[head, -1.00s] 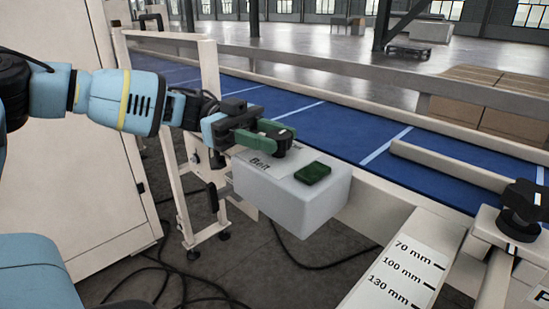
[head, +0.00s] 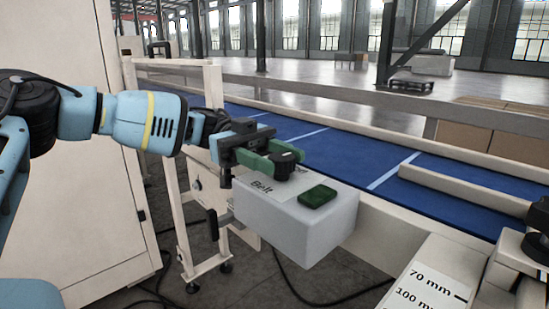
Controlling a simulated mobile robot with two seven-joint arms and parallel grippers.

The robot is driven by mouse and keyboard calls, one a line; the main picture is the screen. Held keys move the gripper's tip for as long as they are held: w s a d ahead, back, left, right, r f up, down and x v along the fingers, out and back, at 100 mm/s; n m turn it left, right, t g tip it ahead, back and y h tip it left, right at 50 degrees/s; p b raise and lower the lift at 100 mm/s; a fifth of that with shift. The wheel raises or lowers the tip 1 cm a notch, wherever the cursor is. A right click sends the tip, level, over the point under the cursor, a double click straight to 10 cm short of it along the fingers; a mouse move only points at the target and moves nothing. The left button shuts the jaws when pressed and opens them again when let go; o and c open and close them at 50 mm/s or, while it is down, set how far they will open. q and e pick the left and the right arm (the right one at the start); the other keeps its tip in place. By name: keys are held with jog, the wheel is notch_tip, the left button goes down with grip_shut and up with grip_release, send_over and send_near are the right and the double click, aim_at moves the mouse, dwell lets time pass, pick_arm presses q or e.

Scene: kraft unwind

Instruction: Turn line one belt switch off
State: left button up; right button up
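The belt switch is a black round knob (head: 287,164) on top of a grey box (head: 290,228) with a "Belt" label (head: 262,187). A dark green rectangular button (head: 318,196) sits on the same box, right of the knob. My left gripper (head: 278,160) is at the knob, its green fingers reaching in from the left. One finger is on the near side of the knob and one on the far side; whether they press on it I cannot tell. The knob's pointer mark is not clear. My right gripper is not in view.
A blue conveyor belt (head: 345,152) with pale rails runs behind the box. A scale plate marked in mm (head: 435,285) and a dark knob (head: 540,225) are at the lower right. A cream cabinet (head: 70,200) stands left. Dark cables lie on the floor.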

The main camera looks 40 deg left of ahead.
aim_at(275, 153)
pick_arm(q)
jog(key=shift+o, duration=1)
jog(key=shift+r, duration=0.45)
notch_tip(275, 153, up, 3)
jog(key=shift+f, duration=0.1)
jog(key=s+d+p, duration=0.1)
jog(key=s+d, duration=0.3)
jog(key=s, duration=0.2)
jog(key=s+d+r+p, duration=0.1)
jog(key=s+d+p, duration=0.1)
jog(key=s+d, duration=0.2)
jog(key=shift+s+d, duration=0.3)
jog(key=shift+s, duration=1.5)
jog(key=shift+r, duration=0.1)
